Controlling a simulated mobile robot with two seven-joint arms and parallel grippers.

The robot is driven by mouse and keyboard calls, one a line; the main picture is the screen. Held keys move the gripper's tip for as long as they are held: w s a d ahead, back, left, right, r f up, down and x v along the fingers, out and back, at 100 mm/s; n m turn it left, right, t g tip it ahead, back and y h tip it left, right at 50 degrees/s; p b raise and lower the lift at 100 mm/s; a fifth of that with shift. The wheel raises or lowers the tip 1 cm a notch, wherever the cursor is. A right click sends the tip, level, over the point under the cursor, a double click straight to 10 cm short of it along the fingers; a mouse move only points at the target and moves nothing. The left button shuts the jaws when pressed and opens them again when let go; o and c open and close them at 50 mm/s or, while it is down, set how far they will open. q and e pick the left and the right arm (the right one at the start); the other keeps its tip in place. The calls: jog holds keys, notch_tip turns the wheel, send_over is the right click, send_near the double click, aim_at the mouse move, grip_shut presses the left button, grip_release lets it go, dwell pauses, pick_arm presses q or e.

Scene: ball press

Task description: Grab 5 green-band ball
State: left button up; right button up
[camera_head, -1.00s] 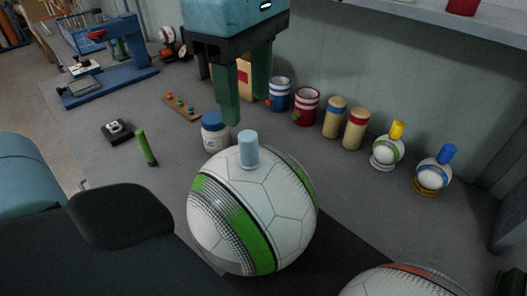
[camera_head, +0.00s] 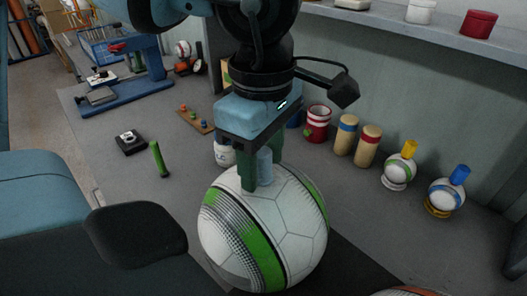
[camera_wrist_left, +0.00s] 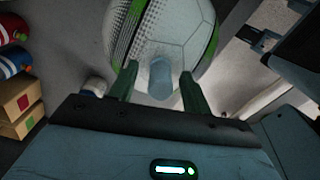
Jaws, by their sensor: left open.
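The large white ball with a green band (camera_head: 262,238) stands in the lower middle of the head view. A light-blue peg (camera_head: 265,166) sticks up from its top. My left gripper (camera_head: 261,178) is over the ball, pointing down, with its green fingers on either side of the peg. It is open. In the left wrist view the peg (camera_wrist_left: 160,78) stands between the two fingers (camera_wrist_left: 158,85), with a gap visible on each side, and the ball (camera_wrist_left: 165,28) lies beyond. My right gripper is not in view.
Two small balls, one with a yellow peg (camera_head: 400,165) and one with a blue peg (camera_head: 446,194), stand at right. Wooden cylinders (camera_head: 367,146) and a red striped cup (camera_head: 316,124) line the wall. A green stick (camera_head: 158,159) stands at left.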

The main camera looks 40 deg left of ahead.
pick_arm(q)
grip_shut()
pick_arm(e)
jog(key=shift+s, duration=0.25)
pick_arm(q)
jog(key=shift+r, duration=0.1)
dwell(0.3)
